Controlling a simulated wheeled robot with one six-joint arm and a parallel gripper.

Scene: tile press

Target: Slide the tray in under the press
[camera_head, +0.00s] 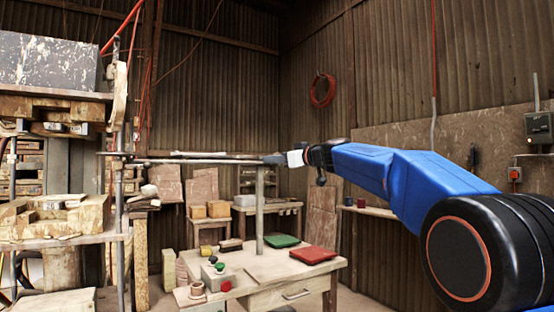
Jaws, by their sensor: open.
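My gripper (274,159) is small in the picture, at the end of my blue arm, and points left. Its jaws look open, and I see nothing held in them. In the picture it overlaps the top of a grey upright post (260,210) that rises from the wooden table (300,272). I cannot tell whether they touch. I cannot clearly make out the press or the tray. A flat green piece (282,241) and a flat red piece (312,255) lie on the table right of the post, well below my gripper.
A grey box (217,277) with coloured knobs stands at the table's front left, with small blocks around it. A cluttered wooden rack (70,245) fills the left side. Behind the table stand wooden blocks (218,209) and a bench. The air around my gripper's right is clear.

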